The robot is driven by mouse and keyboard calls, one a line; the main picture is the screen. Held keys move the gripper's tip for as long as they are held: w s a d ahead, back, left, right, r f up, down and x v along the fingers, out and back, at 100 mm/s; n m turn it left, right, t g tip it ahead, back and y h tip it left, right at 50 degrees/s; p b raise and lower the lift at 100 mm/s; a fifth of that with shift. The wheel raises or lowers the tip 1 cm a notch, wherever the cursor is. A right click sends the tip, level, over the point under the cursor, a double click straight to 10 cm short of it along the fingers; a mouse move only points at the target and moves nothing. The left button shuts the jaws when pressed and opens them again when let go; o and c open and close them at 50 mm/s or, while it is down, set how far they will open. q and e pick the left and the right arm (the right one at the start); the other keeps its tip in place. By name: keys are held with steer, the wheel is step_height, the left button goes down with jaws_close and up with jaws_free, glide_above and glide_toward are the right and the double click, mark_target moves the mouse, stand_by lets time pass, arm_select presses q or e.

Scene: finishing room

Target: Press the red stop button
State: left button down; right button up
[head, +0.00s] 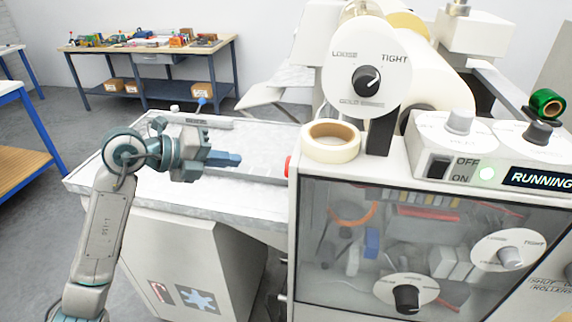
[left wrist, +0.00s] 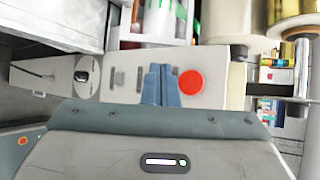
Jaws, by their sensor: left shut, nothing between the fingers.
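The red stop button (head: 288,167) shows edge-on in the head view, on the left side of the white machine (head: 296,215). In the left wrist view the button (left wrist: 191,82) is a full round red disc on a pale panel (left wrist: 209,97). My left gripper (head: 238,159) is shut and empty, above the white table, its tips left of the button with a gap between. In the left wrist view its blue fingertips (left wrist: 161,72) are just left of the button. My right gripper is in neither view.
A display (head: 540,178) reads RUNNING beside a lit green lamp (head: 487,173). A tape roll (head: 331,141) lies on the machine's top edge. The white table (head: 262,138) is mostly clear around my gripper. A wooden workbench (head: 146,46) stands far behind.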

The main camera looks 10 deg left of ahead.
arm_select(q)
steer(key=d+p, duration=0.1)
steer(key=d, duration=0.7)
steer(key=shift+s, duration=0.15)
steer(key=shift+a, duration=0.1)
stand_by(1.3)
steer(key=shift+d+r, duration=0.1)
steer(key=shift+d, duration=0.1)
stand_by(0.4)
steer(key=shift+d+p, duration=0.3)
steer(key=shift+d, duration=0.35)
stand_by(0.7)
steer(key=shift+a, duration=0.85)
steer(key=shift+a, duration=2.45)
